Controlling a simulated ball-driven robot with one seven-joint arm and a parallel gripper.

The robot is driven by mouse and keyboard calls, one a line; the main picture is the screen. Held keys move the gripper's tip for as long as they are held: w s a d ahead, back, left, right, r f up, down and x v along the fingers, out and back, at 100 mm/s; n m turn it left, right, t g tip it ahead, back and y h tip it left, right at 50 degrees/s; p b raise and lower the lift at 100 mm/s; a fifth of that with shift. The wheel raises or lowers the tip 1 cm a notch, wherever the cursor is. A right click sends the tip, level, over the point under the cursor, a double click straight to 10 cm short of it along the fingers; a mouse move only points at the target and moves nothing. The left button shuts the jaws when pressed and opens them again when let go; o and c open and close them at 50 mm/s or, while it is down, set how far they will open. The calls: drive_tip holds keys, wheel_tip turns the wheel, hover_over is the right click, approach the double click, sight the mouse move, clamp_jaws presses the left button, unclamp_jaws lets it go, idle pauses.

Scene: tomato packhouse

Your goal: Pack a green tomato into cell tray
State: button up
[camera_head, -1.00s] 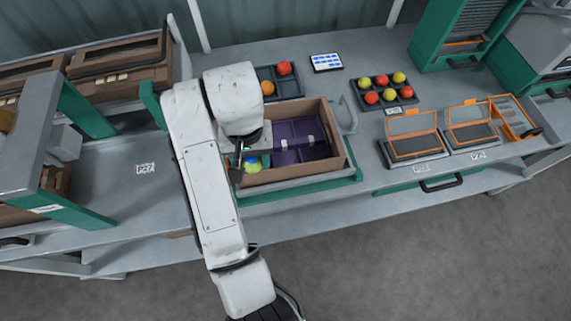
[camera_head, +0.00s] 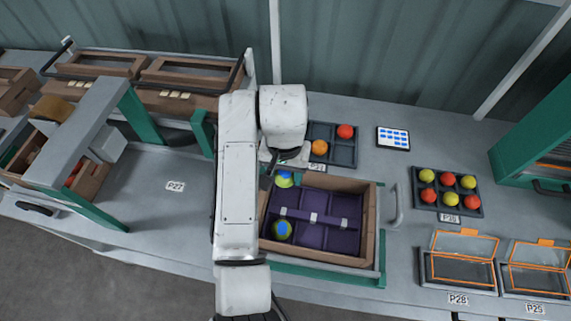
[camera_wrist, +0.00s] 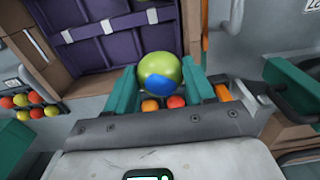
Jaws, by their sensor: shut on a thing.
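My gripper (camera_wrist: 160,88) is shut on a green tomato (camera_wrist: 160,72) with a blue patch, between its teal fingers in the wrist view. In the head view this tomato (camera_head: 284,181) shows below my gripper (camera_head: 276,174), at the back-left of the purple cell tray (camera_head: 300,216). I cannot tell whether it touches the tray. The other visible cells look empty. The tray lies inside a brown box (camera_head: 368,225); my arm hides the box's left side.
Behind the box, a grey tray (camera_head: 343,156) holds an orange and a red tomato. Another dark tray (camera_head: 475,203) at right holds several red and yellow tomatoes. Two orange-framed lidded containers (camera_head: 458,268) stand at front right.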

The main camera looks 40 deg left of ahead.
sight(288, 178)
drive_tip(key=f, duration=0.1)
drive_tip(key=w+f, duration=0.1)
drive_tip(key=f, duration=0.1)
drive_tip(key=shift+f, duration=0.1)
wheel_tip(288, 178, down, 4)
drive_tip(key=b, duration=0.3)
drive_tip(key=shift+s+f+b, duration=0.1)
drive_tip(key=shift+b, duration=0.3)
drive_tip(key=shift+f+b, duration=0.3)
drive_tip(key=shift+f, duration=0.6)
drive_tip(key=shift+p, duration=0.45)
drive_tip(key=o, duration=0.8)
drive_tip(key=c, duration=0.3)
drive_tip(key=shift+r, duration=0.1)
